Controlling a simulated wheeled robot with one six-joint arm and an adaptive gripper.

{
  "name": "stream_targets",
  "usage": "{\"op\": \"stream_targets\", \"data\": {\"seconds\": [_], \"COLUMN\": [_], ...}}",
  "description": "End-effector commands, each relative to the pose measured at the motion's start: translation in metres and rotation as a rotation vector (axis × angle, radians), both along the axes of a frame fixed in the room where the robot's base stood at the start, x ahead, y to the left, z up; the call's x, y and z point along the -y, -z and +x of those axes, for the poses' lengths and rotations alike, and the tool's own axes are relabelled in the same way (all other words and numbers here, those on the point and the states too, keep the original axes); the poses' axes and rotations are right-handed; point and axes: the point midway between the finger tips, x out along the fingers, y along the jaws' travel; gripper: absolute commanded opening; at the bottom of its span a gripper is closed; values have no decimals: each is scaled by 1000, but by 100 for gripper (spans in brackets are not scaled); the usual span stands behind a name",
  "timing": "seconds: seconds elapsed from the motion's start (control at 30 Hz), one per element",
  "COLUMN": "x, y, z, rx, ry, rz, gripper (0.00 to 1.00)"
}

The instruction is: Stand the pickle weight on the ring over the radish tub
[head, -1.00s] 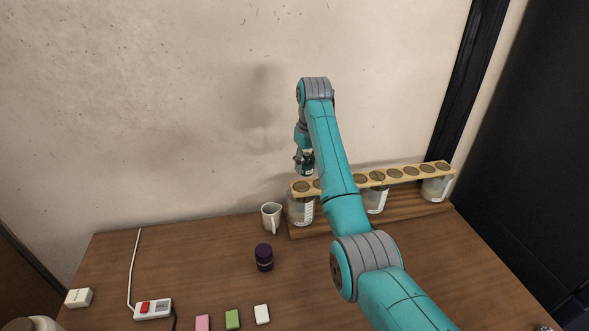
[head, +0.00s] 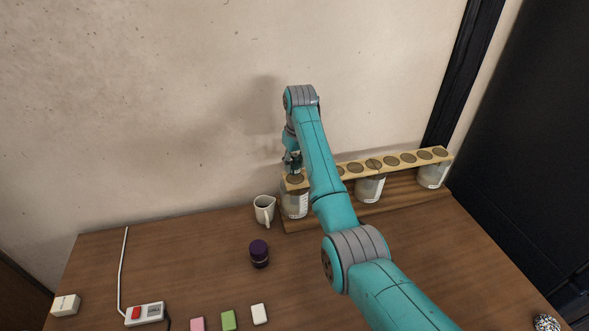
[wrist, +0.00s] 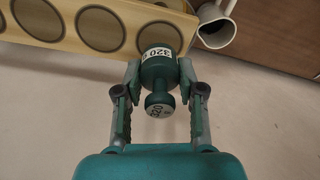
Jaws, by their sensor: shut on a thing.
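My gripper (wrist: 159,75) is shut on the pickle weight (wrist: 157,72), a dark green knobbed weight with a white "320" label. In the head view my gripper (head: 292,163) hangs just above the left end of a pale plank (head: 349,173) with a row of dark round rings. In the wrist view the weight overlaps the end ring (wrist: 151,36); I cannot tell whether it touches. Glass tubs stand under the plank at the left (head: 295,205), middle (head: 370,190) and right (head: 433,176). Their labels are too small to read. My arm hides part of the plank.
A white pitcher (head: 264,209) stands close left of the plank's end. A purple jar (head: 259,254) stands in front of it. A power strip (head: 145,314), a white box (head: 65,305) and small coloured blocks (head: 229,320) lie nearer.

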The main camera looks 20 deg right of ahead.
Motion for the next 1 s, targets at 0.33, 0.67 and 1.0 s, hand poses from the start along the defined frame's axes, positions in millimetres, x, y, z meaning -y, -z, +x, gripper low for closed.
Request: {"op": "stream_targets", "data": {"seconds": [0.33, 0.67, 1.0], "x": [0, 0, 0], "y": [23, 26, 23], "z": [0, 0, 0], "rx": [2, 0, 1], "ry": [0, 0, 0], "rz": [0, 0, 0], "gripper": [0, 64, 64]}}
